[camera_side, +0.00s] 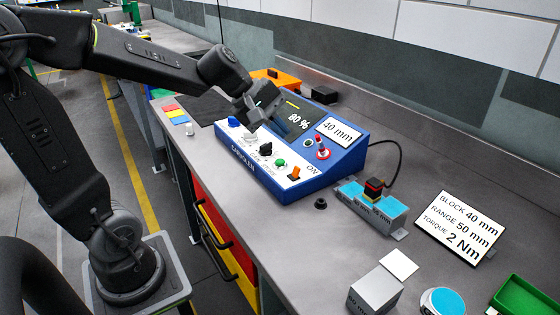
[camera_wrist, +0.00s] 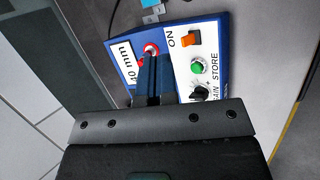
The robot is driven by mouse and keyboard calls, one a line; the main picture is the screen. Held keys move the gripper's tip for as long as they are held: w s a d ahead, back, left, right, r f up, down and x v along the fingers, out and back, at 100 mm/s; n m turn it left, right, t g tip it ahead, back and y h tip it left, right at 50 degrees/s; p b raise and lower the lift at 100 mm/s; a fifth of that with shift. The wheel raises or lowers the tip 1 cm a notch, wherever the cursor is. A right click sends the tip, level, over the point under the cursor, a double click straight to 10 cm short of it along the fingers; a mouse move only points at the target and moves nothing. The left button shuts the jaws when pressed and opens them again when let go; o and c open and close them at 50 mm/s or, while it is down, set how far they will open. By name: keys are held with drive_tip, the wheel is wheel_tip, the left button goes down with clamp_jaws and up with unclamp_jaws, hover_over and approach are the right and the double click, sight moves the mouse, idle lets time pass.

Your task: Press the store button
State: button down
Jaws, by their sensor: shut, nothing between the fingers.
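The blue console (camera_side: 322,178) stands on the bench with a sloping white panel and a display reading 80 %. The green button (camera_side: 280,162) sits on the panel between a black knob and an orange switch. In the wrist view the green button (camera_wrist: 198,67) has the word STORE beside it and is uncovered. My gripper (camera_side: 286,126) is shut and empty over the upper part of the console, in front of the display. In the wrist view my gripper's fingers (camera_wrist: 151,62) appear left of the green button, overlapping the area just below the red-ringed control.
The orange ON switch (camera_wrist: 190,38), black knob (camera_wrist: 200,92) and red-ringed control (camera_wrist: 152,48) are close to the button. A blue-topped block (camera_side: 372,205) with a red-and-black piece on it stands right of the console.

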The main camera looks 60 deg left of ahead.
sight(280, 162)
drive_tip(key=w+a+f+n+t, duration=0.1)
drive_tip(key=w+a+n, duration=0.3)
drive_tip(key=a+n, duration=0.2)
drive_tip(key=shift+w+a+f+n+t, duration=0.2)
drive_tip(key=shift+w+a+n+t, duration=0.15)
drive_tip(key=shift+a, duration=0.2)
drive_tip(key=shift+f, duration=4.45)
drive_tip(key=shift+f, duration=0.1)
drive_tip(key=shift+f, duration=0.3)
drive_tip(key=shift+f, duration=0.5)
drive_tip(key=shift+r, duration=0.95)
